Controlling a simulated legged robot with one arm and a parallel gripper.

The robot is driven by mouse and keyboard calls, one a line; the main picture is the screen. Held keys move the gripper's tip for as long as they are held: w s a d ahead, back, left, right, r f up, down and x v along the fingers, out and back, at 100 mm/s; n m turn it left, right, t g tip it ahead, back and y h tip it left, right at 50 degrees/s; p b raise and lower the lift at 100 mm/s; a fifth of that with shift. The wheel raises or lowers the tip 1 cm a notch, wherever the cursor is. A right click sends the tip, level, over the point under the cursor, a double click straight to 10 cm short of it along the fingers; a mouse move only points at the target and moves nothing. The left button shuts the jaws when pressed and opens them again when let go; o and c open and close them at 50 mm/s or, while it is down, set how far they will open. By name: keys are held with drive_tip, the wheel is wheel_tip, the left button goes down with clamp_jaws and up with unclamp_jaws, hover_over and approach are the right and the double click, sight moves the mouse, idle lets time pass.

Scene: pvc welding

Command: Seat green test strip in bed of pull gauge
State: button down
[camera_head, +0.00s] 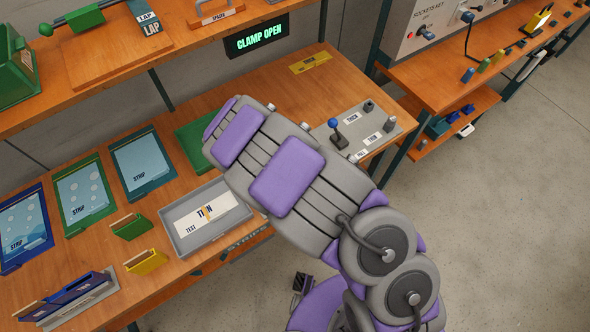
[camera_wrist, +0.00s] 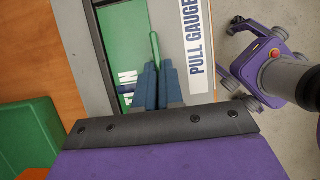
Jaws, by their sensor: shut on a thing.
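In the wrist view my gripper (camera_wrist: 157,82) is shut on a narrow green test strip (camera_wrist: 155,46), whose upper end sticks out past the fingertips. The strip is over or beside the pull gauge (camera_wrist: 198,40), a grey body with a white "PULL GAUGE" label. A flat green area (camera_wrist: 122,42) lies just left of the strip on the gauge; I cannot tell if it is the bed. Whether the strip touches the gauge is unclear. In the head view my arm hides the gripper, the strip and most of the gauge. A lit sign (camera_head: 256,37) reads "CLAMP OPEN".
A grey tray (camera_head: 180,240) with a white card stands left of my arm. Blue and green strip boards (camera_head: 142,166) lie farther left. A panel with a blue-knobbed lever (camera_head: 336,130) is at right. A shelf (camera_head: 105,58) runs above the bench at the back.

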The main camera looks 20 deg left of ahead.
idle(0.5)
drive_tip(key=c, duration=1.2)
unclamp_jaws()
drive_tip(key=shift+r, duration=0.1)
drive_tip(key=shift+s+d+r+p, duration=0.1)
drive_tip(key=shift+d+r+p, duration=0.05)
drive_tip(key=shift+r+p, duration=0.55)
drive_tip(key=shift+s+d+r+p, duration=0.15)
drive_tip(key=shift+r+p, duration=0.3)
drive_tip(key=shift+p, duration=0.35)
drive_tip(key=shift+s+d+r+p, duration=0.1)
drive_tip(key=shift+r+p, duration=0.5)
drive_tip(key=shift+p, duration=0.15)
drive_tip(key=shift+s+d+r+p, duration=0.3)
drive_tip(key=shift+s+d+p, duration=0.15)
drive_tip(key=shift+d+p, duration=0.15)
drive_tip(key=shift+s+d+r+p, duration=0.3)
drive_tip(key=shift+s+d+p, duration=0.15)
drive_tip(key=shift+p, duration=0.15)
drive_tip(key=s+d+p, duration=0.1)
drive_tip(key=s+d+r+p, duration=0.1)
drive_tip(key=s+d+p, duration=0.1)
drive_tip(key=d, duration=0.1)
drive_tip(key=shift+s+r, duration=0.2)
drive_tip(key=shift+r, duration=0.15)
